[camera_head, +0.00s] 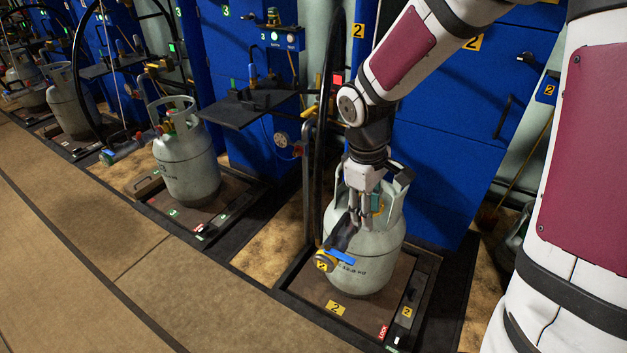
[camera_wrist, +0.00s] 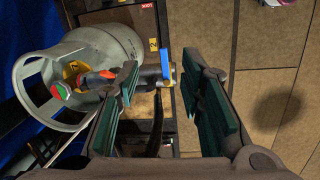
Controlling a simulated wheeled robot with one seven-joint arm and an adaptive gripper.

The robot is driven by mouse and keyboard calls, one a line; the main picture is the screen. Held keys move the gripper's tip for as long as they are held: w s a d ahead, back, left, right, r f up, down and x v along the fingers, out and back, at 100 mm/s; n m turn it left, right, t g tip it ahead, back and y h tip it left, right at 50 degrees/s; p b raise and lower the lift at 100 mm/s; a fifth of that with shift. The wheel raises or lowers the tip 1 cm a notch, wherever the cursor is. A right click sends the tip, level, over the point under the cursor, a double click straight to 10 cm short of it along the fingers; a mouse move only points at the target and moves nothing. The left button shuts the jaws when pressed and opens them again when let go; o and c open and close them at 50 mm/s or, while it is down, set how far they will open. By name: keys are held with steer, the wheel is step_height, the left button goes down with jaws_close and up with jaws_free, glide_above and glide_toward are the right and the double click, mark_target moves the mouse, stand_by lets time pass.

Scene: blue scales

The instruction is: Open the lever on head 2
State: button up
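The filling head marked with a yellow 2 (camera_head: 325,262) is in front of the grey gas cylinder (camera_head: 372,255) on scale 2. Its blue lever (camera_head: 340,257) sticks out beside the tag. In the wrist view the blue lever (camera_wrist: 165,64) shows beyond the fingertips, in line with the gap between them. The cylinder (camera_wrist: 95,50) appears at left there, with a red-and-green valve part (camera_wrist: 80,84) inside its collar. My gripper (camera_head: 358,220) points down above the head, in front of the cylinder. In the wrist view my gripper (camera_wrist: 163,85) has its green-padded fingers apart, with nothing clearly held.
The cylinder stands on a low scale platform (camera_head: 318,293) with a red LOCK label (camera_head: 383,332). A black hose (camera_head: 321,120) and a blue cabinet (camera_head: 450,150) stand behind. Another cylinder (camera_head: 187,165) stands at left. The floor (camera_head: 230,310) in front is clear.

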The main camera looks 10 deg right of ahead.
steer(key=n+y, duration=0.2)
glide_toward(346, 257)
step_height(346, 257, down, 8)
steer(key=b, duration=0.5)
steer(key=shift+a, duration=0.15)
jaws_close()
